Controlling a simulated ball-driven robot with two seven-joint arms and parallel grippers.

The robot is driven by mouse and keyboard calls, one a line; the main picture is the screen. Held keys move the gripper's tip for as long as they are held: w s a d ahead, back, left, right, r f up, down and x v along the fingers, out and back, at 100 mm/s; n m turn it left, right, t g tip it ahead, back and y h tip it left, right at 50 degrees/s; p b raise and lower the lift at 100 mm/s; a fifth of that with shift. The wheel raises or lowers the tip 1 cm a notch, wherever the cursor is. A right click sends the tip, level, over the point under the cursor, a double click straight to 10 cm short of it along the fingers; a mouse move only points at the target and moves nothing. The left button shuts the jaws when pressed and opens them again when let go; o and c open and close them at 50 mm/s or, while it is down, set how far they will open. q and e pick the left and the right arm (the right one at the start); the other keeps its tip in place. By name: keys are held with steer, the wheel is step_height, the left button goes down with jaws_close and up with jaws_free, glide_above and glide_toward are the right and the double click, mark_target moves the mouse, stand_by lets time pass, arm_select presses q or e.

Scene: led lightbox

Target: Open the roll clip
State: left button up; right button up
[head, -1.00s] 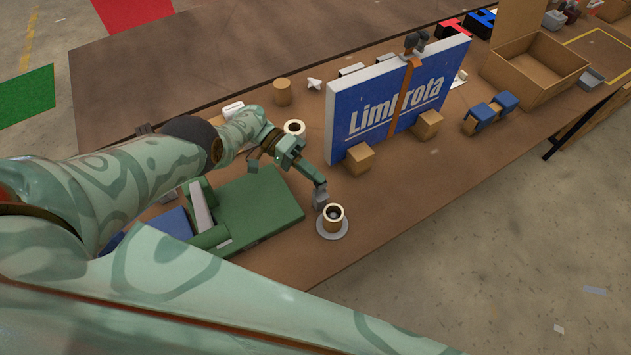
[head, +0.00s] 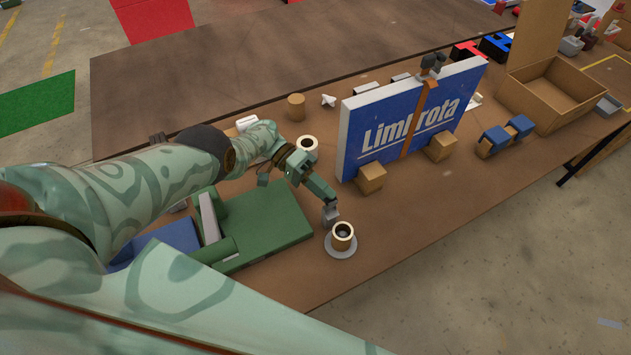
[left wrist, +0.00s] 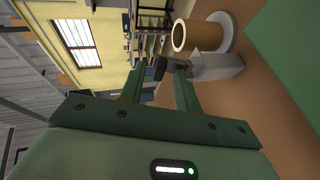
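No part is clearly marked as the roll clip. A tan, hollow roll (head: 344,233) stands upright on a round grey base (head: 340,250) near the table's front edge. A small grey block (head: 331,215) with a dark end sits beside it. In the left wrist view the roll (left wrist: 205,37), its pale base (left wrist: 226,34) and the grey block (left wrist: 216,67) lie just past my fingertips. My left gripper (head: 326,194) reaches the grey block; its fingers (left wrist: 160,76) are apart, with the dark piece (left wrist: 158,68) near the tips. I cannot tell whether they touch. My right gripper is not in view.
A green case (head: 265,222) lies left of the roll, beside my left arm. Another tan roll (head: 308,144) stands behind my gripper. The tabletop right of the roll is clear.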

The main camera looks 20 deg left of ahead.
arm_select(q)
steer(key=b+v, duration=0.8)
steer(key=v, duration=0.8)
steer(key=shift+w+a, duration=0.1)
